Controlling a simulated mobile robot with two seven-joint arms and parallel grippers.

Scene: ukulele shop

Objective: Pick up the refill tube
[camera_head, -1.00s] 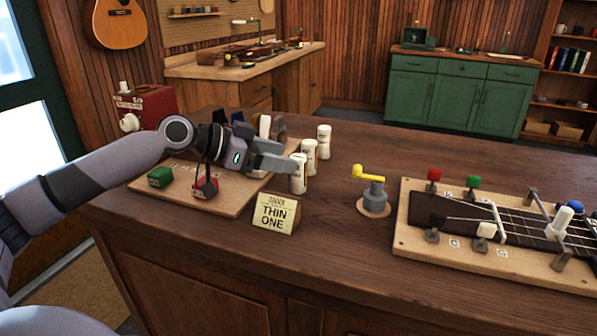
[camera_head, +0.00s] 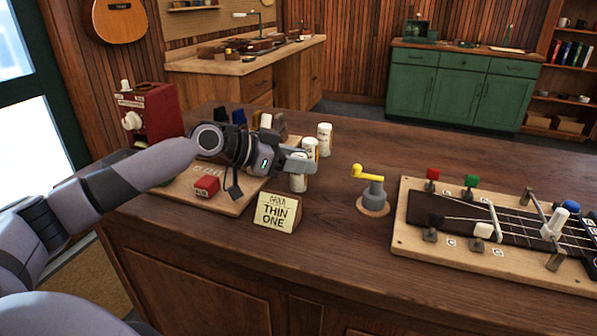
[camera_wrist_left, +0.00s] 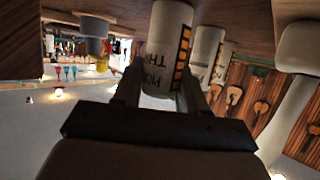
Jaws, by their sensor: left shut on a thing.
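The nearest refill tube (camera_head: 298,183) is a white upright cylinder on the counter, behind the THIN ONE sign (camera_head: 277,211). My left gripper (camera_head: 299,166) is shut on it near its upper part, hiding some of the tube. In the left wrist view the tube (camera_wrist_left: 168,42), with dark lettering and an orange-and-black strip, sits between my two fingers (camera_wrist_left: 160,92). Two more white tubes stand in a row behind it, the middle one (camera_head: 310,147) and the farthest one (camera_head: 324,138). My right gripper is not in view.
A grey post with a yellow crank (camera_head: 372,190) stands right of the tubes. A wooden jig (camera_head: 410,240) holding a ukulele neck lies farther right. A wooden board (camera_head: 232,206) with a red block (camera_head: 206,186) is under my left arm. A red machine (camera_head: 155,105) stands behind it.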

